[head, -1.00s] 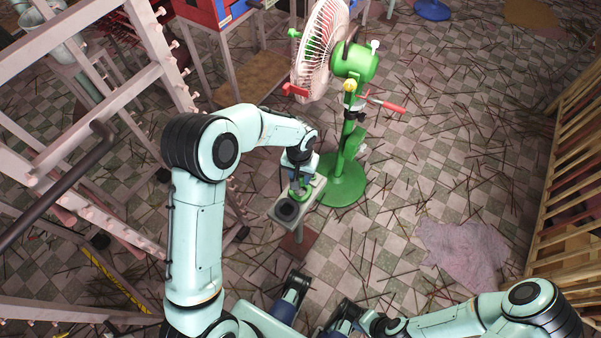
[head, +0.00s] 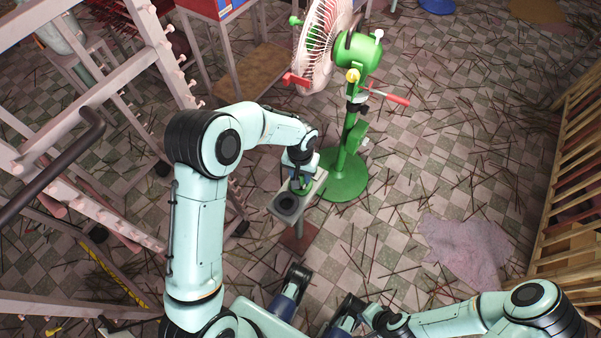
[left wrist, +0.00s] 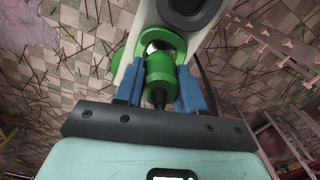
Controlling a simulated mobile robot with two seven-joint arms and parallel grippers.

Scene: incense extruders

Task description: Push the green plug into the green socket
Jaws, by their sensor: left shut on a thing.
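My left gripper (left wrist: 160,92) is shut on the green plug (left wrist: 160,77), with one blue finger on each side and a dark cable end below the plug. The plug points at the green socket (left wrist: 133,46), a green ring on the pale stand plate. A shiny metal part shows between plug and ring; how deep the plug sits is unclear. In the head view my left gripper (head: 299,184) is over the far end of the plate (head: 312,196), where the fingers partly hide plug and socket.
A dark round socket (head: 286,204) is on the near end of the same plate. A green fan (head: 346,170) stands close behind it. A pale pegged rack (head: 165,50) is at the left and a wooden railing (head: 570,180) at the right. Thin sticks litter the tiled floor.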

